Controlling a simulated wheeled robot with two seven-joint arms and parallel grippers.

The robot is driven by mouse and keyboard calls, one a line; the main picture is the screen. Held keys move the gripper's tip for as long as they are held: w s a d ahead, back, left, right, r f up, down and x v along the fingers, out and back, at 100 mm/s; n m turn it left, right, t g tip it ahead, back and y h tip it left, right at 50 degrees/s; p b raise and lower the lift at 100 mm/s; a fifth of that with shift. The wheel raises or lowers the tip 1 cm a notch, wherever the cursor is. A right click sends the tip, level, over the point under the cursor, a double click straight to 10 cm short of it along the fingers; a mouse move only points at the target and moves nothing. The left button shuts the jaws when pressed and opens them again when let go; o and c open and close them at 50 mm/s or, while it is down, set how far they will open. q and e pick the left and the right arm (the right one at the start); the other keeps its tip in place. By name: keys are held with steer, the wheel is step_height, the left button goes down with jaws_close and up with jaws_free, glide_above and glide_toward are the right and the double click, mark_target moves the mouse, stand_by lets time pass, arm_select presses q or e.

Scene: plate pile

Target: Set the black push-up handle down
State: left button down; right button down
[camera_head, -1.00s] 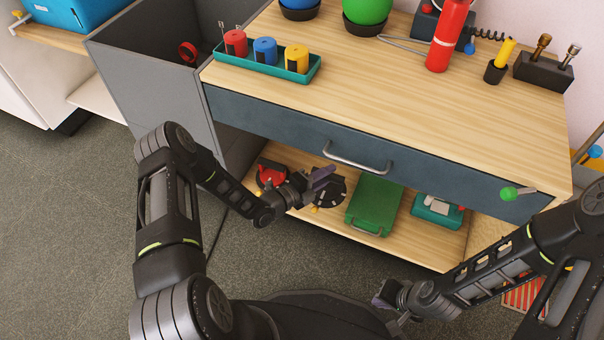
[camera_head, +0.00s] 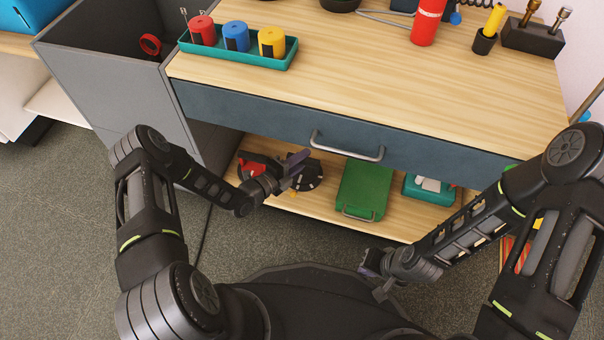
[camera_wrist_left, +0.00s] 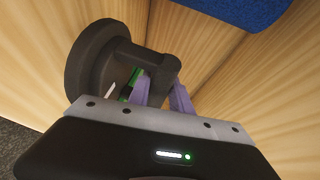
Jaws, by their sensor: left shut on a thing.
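The black push-up handle (camera_wrist_left: 95,60) fills the upper left of the left wrist view, with a thick round end and a bar reaching right. My left gripper (camera_wrist_left: 163,92) is shut on it, its purple fingers at the bar. In the head view my left gripper (camera_head: 297,162) is at the open lower shelf (camera_head: 330,205), under the drawer. A dark round thing (camera_head: 312,178) shows just behind its fingers; I cannot tell whether this is the held handle. My right gripper (camera_head: 372,264) hangs low in front of the cabinet, apart from everything; its jaw opening is unclear.
On the shelf, a red item (camera_head: 252,167) is left of my left gripper; a green case (camera_head: 364,190) and a teal box (camera_head: 430,190) are to its right. The drawer front (camera_head: 250,120) overhangs the shelf. A grey bin (camera_head: 110,85) stands at left.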

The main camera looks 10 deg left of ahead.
arm_select(q)
steer(key=shift+f, duration=0.8)
steer(key=shift+f+b, duration=1.1)
steer(key=shift+f, duration=0.8)
steer(key=c, duration=1.6)
jaws_free()
steer(key=shift+f, duration=0.3)
steer(key=o, duration=0.4)
steer(key=shift+r, duration=0.1)
steer(key=shift+o, duration=0.2)
steer(key=shift+r, duration=0.15)
